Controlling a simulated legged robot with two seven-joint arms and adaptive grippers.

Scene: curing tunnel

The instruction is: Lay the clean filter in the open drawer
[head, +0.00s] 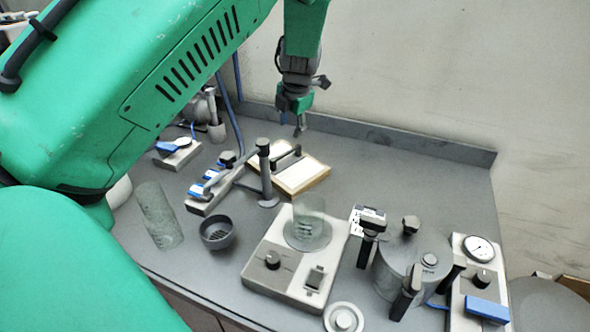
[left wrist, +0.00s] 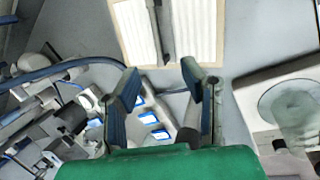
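A filter panel (head: 312,177) with pale pleats, a light wooden frame and a dark bar handle lies on the grey bench behind the middle. In the left wrist view the filter (left wrist: 196,30) shows at the top, beyond the fingertips, cut by the frame edge. My left gripper (head: 299,126) hangs above the bench near the filter's back edge. In the left wrist view its fingers (left wrist: 160,84) are spread apart with nothing between them. I cannot make out an open drawer in either view. My right gripper is not in view.
A dark post stand (head: 265,180) stands close to the filter's left side. A hotplate with a glass beaker (head: 308,222), a dark bowl (head: 217,232), a metal pot (head: 408,262) and a gauge unit (head: 480,250) stand nearer the front. The bench right of the filter is clear.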

